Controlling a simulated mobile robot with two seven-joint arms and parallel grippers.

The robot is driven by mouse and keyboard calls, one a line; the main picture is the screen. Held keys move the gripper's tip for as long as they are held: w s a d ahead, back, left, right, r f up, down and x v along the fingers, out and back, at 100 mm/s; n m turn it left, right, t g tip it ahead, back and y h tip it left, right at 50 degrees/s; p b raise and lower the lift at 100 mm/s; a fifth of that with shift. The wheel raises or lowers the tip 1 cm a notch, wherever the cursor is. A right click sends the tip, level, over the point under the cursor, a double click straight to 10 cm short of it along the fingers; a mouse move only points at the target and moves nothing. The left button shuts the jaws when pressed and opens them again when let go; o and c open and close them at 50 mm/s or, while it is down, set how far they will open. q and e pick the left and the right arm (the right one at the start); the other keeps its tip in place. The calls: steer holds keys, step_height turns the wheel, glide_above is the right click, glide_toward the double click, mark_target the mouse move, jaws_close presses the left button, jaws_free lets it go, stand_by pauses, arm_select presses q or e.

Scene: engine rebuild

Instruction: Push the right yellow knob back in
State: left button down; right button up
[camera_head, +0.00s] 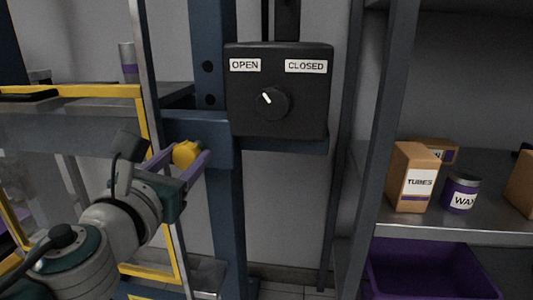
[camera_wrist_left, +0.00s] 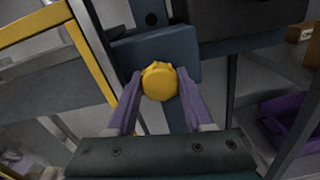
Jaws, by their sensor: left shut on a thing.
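The yellow knob (camera_head: 187,153) sits at the blue crossbeam, left of the black control box. My left gripper (camera_head: 185,158) has its purple fingers on either side of the knob and is shut on it. In the left wrist view the knob (camera_wrist_left: 160,82) shows face-on between the fingertips (camera_wrist_left: 160,88), in front of the blue beam (camera_wrist_left: 185,52). How far the knob stands out from the beam is hidden. My right gripper is not in view.
The black box (camera_head: 278,90) with OPEN and CLOSED labels and a dial is close on the right. A yellow-edged frame (camera_head: 150,270) stands by my left arm. A shelf (camera_head: 460,222) at right holds boxes and a can, with a purple bin (camera_head: 430,285) below.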

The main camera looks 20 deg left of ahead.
arm_select(q)
steer(key=shift+s, duration=0.1)
steer(key=c, duration=0.6)
jaws_free()
steer(key=shift+s, duration=0.2)
steer(key=o, duration=0.3)
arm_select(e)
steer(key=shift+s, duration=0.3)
arm_select(q)
steer(key=v, duration=1)
steer(key=shift+w+d+b, duration=0.1)
steer(key=shift+b, duration=0.2)
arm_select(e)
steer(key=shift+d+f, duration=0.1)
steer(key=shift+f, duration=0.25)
